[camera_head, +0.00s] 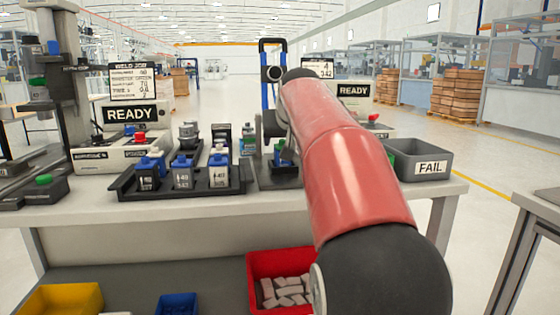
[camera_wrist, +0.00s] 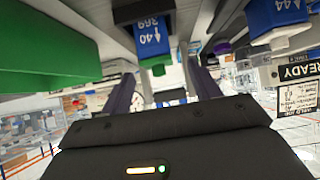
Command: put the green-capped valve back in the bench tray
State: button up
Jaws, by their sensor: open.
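In the wrist view a valve (camera_wrist: 151,40) with a blue label face and a green cap (camera_wrist: 157,66) shows ahead, between my gripper's (camera_wrist: 160,88) two spread fingers. The fingers are open, and I cannot tell whether they touch it. In the head view a small blue and green part (camera_head: 284,158) sits on a dark fixture beside my red arm; it may be that valve, partly hidden. My gripper is mostly hidden behind my arm in the head view.
Weld stations with READY signs (camera_head: 130,114) stand behind the tray. A grey FAIL bin (camera_head: 420,160) is at the bench's right end. A red bin (camera_head: 280,262) of pale pieces is below. A large green block (camera_wrist: 40,50) lies close on the left in the wrist view.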

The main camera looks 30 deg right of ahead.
aim_at(278, 162)
jog(key=x, duration=0.4)
jog(key=shift+s+d+f, duration=0.1)
jog(key=shift+s+f, duration=0.05)
jog(key=shift+f, duration=0.2)
jog(key=c, duration=1.2)
jog(key=shift+r, duration=0.1)
